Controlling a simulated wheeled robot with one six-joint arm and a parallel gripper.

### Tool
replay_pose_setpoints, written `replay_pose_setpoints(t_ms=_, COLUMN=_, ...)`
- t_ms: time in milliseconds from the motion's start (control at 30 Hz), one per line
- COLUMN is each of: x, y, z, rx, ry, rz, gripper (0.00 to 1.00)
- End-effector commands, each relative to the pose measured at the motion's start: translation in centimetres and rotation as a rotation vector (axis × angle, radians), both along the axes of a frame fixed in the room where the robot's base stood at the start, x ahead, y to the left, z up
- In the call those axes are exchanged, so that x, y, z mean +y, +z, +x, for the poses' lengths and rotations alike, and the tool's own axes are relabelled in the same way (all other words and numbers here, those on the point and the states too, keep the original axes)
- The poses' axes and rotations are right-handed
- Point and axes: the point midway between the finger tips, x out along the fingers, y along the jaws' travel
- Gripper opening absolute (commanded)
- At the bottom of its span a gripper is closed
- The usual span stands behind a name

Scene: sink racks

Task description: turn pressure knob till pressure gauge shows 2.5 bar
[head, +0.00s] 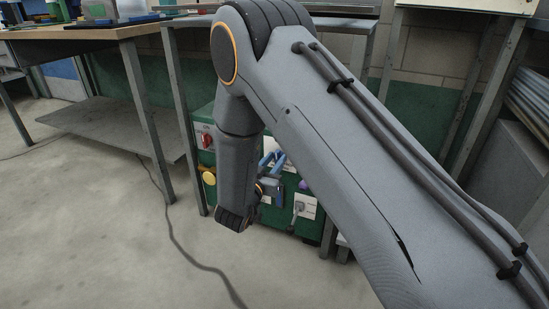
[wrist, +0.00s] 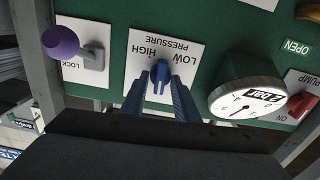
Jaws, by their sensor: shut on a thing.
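The pressure knob (wrist: 161,75) is blue and sits on a white plate marked LOW, HIGH and PRESSURE, upside down in the wrist view. My gripper (wrist: 160,84) has its two blue fingers closed around the knob, one on each side. The round white pressure gauge (wrist: 247,98) is to the right of the knob. Its red needle shows, but the scale is too small and slanted for me to read a value. In the head view, my gripper (head: 275,162) is at the green panel, and my arm hides the gauge and most of the knob.
A purple-balled lock lever (wrist: 62,42) is left of the knob in the wrist view. A red pump switch (wrist: 302,104) is right of the gauge. The green cabinet (head: 280,215) stands under a metal table, with table legs close on both sides. The floor at left is mostly clear.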

Motion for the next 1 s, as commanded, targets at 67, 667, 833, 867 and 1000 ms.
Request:
replay_pose_setpoints(t_ms=67, x=0.02, y=0.19, z=-0.09, rx=-0.017, ry=0.001, rz=0.051, gripper=0.06)
replay_pose_setpoints(t_ms=667, x=-0.13, y=0.0, z=-0.07, rx=-0.116, ry=0.0, rz=0.323, gripper=0.06)
replay_pose_setpoints(t_ms=833, x=-0.13, y=-0.06, z=-0.07, rx=-0.121, ry=0.001, rz=0.336, gripper=0.06)
replay_pose_setpoints(t_ms=867, x=-0.13, y=-0.06, z=-0.07, rx=-0.121, ry=0.001, rz=0.336, gripper=0.06)
replay_pose_setpoints(t_ms=1000, x=-0.12, y=-0.08, z=-0.06, rx=-0.121, ry=0.001, rz=0.336, gripper=0.06)
